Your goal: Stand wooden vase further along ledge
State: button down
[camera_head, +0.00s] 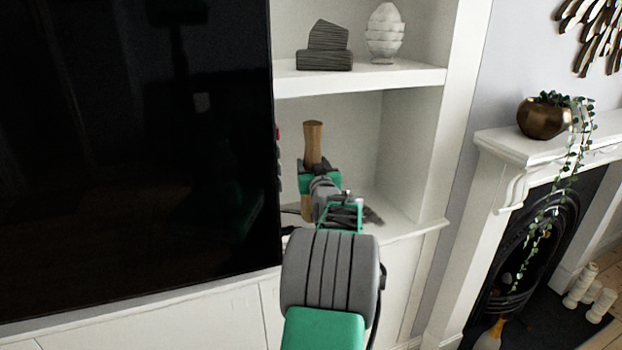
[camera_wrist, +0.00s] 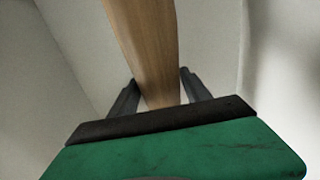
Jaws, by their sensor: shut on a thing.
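The wooden vase (camera_head: 313,140) is a tall, light-brown piece standing roughly upright in the lower alcove, above the white ledge (camera_head: 405,226). My gripper (camera_head: 318,168) is shut on its middle. In the wrist view the vase (camera_wrist: 146,45) rises between the two dark fingers of my gripper (camera_wrist: 158,95), one on each side. My gripper and arm hide part of the vase's lower half, and I cannot tell whether its base touches the ledge.
A large black television (camera_head: 135,150) stands close on the left. The upper shelf (camera_head: 400,76) holds a grey ridged ornament (camera_head: 325,47) and a white segmented ornament (camera_head: 385,34). The alcove's side wall (camera_head: 410,150) bounds the right. Some dark, unclear item (camera_head: 372,216) lies on the ledge beside my gripper.

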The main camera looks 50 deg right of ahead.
jog(key=shift+f, duration=1.4)
jog(key=shift+f, duration=0.2)
jog(key=shift+c, duration=2.4)
grip_release()
jog(key=shift+f, duration=0.1)
jog(key=b+v, duration=0.2)
jog(key=v, duration=1)
